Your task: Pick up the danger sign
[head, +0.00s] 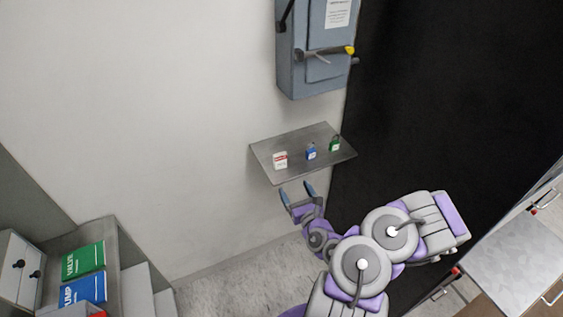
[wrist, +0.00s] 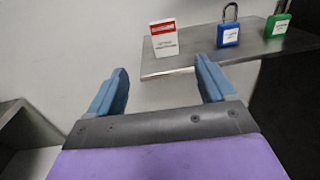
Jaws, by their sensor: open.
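The danger sign (head: 280,160) is a small white card with a red band at its top. It stands upright near the left front part of a grey metal shelf (head: 267,152) on the wall. In the wrist view the danger sign (wrist: 164,39) is ahead of and above my gripper (wrist: 162,75), between the lines of the two fingers. My gripper (head: 296,191) is open and empty, just in front of and below the shelf edge, apart from the sign.
A blue padlock (head: 311,152) and a green padlock (head: 335,145) stand on the shelf right of the sign. A grey-blue electrical box (head: 312,75) with a yellow-tipped lever hangs above. Green and blue binders (head: 83,261) lie on a unit at lower left.

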